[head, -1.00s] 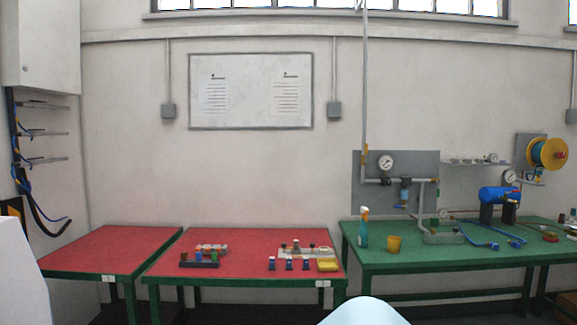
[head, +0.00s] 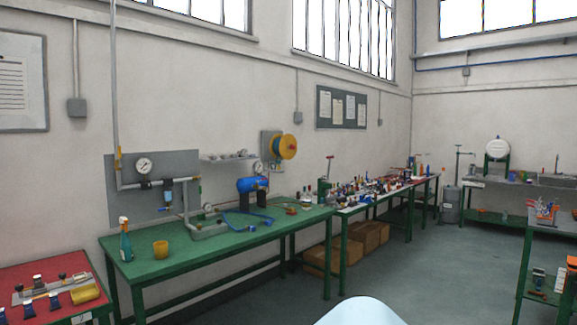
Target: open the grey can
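A grey can-like container (head: 450,205) stands upright on the floor in the far right corner, between the ends of two benches. It is small in the view, and I cannot tell whether it is the grey can or whether it has a lid. Neither of my grippers is in view.
A green bench (head: 215,245) with a spray bottle (head: 125,240) and a yellow cup (head: 160,249) stands at left. Cardboard boxes (head: 368,236) lie under a cluttered bench beyond it. A red table (head: 20,279) is at lower left. Grey floor (head: 425,265) is clear in the middle.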

